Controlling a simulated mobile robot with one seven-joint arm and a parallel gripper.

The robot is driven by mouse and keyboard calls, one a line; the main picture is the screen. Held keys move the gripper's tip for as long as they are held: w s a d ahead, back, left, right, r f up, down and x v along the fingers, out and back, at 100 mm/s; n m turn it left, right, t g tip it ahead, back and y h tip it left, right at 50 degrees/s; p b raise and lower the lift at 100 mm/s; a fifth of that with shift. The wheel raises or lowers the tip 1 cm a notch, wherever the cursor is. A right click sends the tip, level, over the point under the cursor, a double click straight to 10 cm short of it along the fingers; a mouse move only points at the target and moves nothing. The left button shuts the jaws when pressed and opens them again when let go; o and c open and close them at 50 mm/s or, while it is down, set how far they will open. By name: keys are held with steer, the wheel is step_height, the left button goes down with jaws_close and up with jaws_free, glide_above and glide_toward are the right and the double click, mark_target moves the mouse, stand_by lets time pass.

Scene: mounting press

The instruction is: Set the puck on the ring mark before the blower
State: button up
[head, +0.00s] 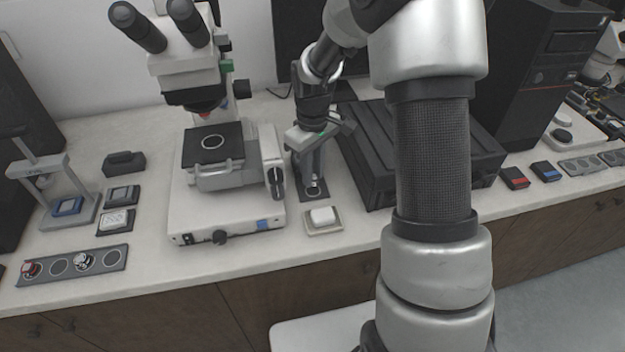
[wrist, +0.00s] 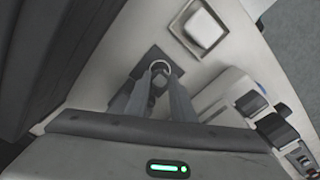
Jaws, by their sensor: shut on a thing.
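My gripper (head: 314,180) points down in front of the black box, with its fingertips low over a small dark mat (head: 306,197). In the wrist view the two grey fingers (wrist: 158,88) are closed in on a small dark piece, which I take for the puck (wrist: 157,91). The fingers hide much of it. A pale ring mark (wrist: 161,64) shows on the dark mat (wrist: 148,57) right at the fingertips. The puck seems at or just above the ring; I cannot tell whether it touches the mat. I cannot clearly make out the blower.
A white block in a shallow tray (head: 323,218) lies just in front of the mat. A microscope (head: 205,150) stands close at left, a black box (head: 400,150) at right. Farther left are a strip with round wells (head: 72,265) and a small press stand (head: 55,185).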

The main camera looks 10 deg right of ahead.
steer(key=shift+f, duration=1.55)
steer(key=o, duration=1)
